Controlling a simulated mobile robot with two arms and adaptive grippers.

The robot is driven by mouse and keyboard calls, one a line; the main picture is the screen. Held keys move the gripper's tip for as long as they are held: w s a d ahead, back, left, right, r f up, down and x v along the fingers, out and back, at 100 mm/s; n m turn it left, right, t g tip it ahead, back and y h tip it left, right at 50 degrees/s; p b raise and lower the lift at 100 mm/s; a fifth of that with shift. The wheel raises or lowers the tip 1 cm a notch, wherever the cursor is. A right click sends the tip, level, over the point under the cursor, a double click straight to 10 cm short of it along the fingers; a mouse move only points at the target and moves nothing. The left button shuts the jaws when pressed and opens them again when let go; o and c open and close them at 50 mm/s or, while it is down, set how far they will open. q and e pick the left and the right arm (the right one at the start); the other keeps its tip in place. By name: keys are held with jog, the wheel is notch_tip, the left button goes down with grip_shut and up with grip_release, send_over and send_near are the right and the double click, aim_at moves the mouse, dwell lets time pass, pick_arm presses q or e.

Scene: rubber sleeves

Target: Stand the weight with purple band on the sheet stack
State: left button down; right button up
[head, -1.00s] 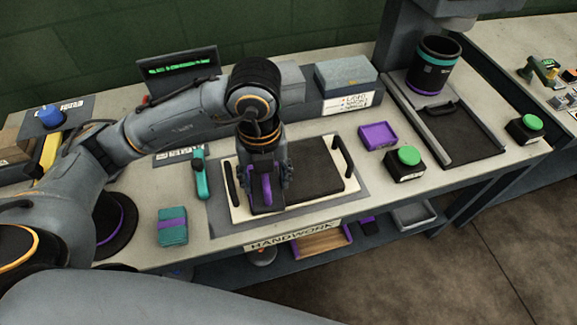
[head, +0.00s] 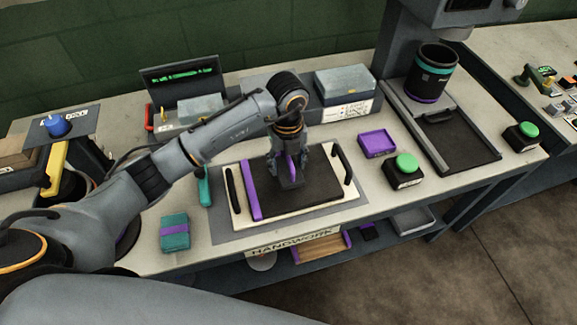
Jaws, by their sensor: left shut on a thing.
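My left gripper (head: 289,168) is shut on the weight with purple band (head: 290,183), a dark block with a purple strip standing up between the fingers. It is upright over the dark sheet stack (head: 318,187), right of the stack's purple left edge strip (head: 250,190). I cannot tell whether the weight touches the sheets. The stack lies on a cream board (head: 300,216) with a dark handle bar at each side. The fingers hide part of the weight. My right gripper is not in view.
A teal block with a purple band (head: 174,232) lies at the bench's front left. A purple tray (head: 377,143) and a green button box (head: 405,170) stand right of the board. A grey box (head: 345,82) and a dark cylinder (head: 434,72) stand behind.

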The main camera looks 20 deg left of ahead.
aim_at(288, 170)
pick_arm(q)
jog(key=shift+w+f, duration=0.4)
jog(key=shift+w, duration=0.05)
notch_tip(288, 170, down, 2)
jog(key=shift+f+p, duration=0.1)
jog(key=shift+p, duration=0.65)
jog(key=shift+f, duration=0.45)
jog(key=c, duration=0.9)
grip_release()
jog(key=shift+f, duration=0.25)
jog(key=o, duration=0.5)
jog(key=shift+r, duration=0.1)
jog(key=shift+c, duration=0.2)
jog(key=shift+s, duration=0.1)
